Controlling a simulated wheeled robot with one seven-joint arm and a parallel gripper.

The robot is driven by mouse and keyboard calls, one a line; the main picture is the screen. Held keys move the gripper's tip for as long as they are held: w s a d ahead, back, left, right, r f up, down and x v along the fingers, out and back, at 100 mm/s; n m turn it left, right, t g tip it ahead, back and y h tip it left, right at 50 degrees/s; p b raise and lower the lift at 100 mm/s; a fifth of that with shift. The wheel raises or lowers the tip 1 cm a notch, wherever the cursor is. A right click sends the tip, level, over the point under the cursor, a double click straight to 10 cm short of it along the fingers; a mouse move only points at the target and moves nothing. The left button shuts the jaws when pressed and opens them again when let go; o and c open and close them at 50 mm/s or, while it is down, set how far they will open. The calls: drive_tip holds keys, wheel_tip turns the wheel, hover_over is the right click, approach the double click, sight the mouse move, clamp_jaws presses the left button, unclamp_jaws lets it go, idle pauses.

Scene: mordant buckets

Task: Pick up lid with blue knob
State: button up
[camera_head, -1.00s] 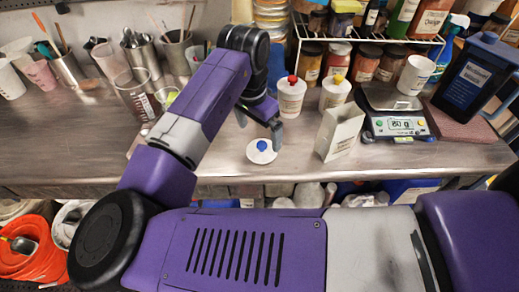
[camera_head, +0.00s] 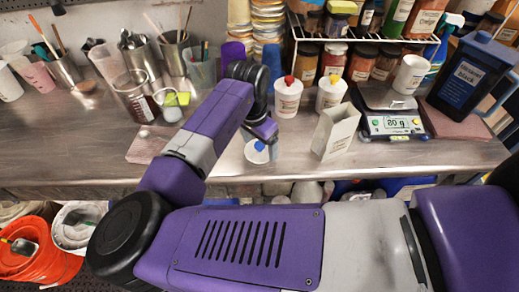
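The white lid (camera_head: 253,156) with a blue knob (camera_head: 259,146) lies near the front edge of the metal counter, left of the white carton. My gripper (camera_head: 268,148) is low over the lid, reaching it from behind and to the right in the picture. One grey finger shows just right of the knob. The other finger is hidden by my wrist, so I cannot tell whether the fingers touch the knob or how far apart they are.
White tubs with a red knob (camera_head: 289,80) and a yellow knob (camera_head: 335,79) stand behind. A cream carton (camera_head: 336,130) and a scale (camera_head: 393,123) stand right. Beakers (camera_head: 136,99) stand left. The counter's front left is mostly clear.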

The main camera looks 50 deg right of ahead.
drive_tip(key=c, duration=0.6)
drive_tip(key=shift+o, duration=0.2)
